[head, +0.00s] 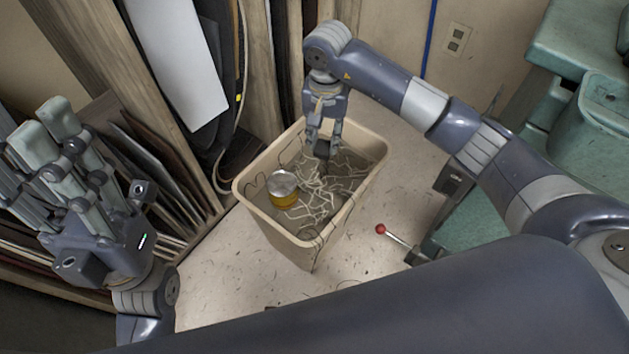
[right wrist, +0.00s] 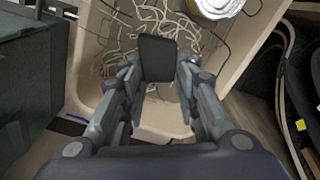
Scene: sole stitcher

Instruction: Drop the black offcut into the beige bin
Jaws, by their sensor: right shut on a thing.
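The black offcut (right wrist: 158,58) is a small dark flat piece between the fingertips of my right gripper (right wrist: 157,75) in the right wrist view. In the head view the offcut (head: 322,149) shows just below the right gripper (head: 322,138), over the inside of the beige bin (head: 312,259). The right gripper is shut on it and points down within the bin's opening. The bin's rim also shows in the right wrist view (right wrist: 88,70). My left gripper (head: 45,135) is raised at the left with its fingers apart and empty.
The bin holds pale tangled string (head: 325,190) and a yellow-and-silver tin (head: 283,189). A wooden rack with sheets (head: 150,160) stands at the left. Green machinery (head: 580,110) and a red-knobbed lever (head: 381,229) are at the right. Speckled floor (head: 215,285) shows around the bin.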

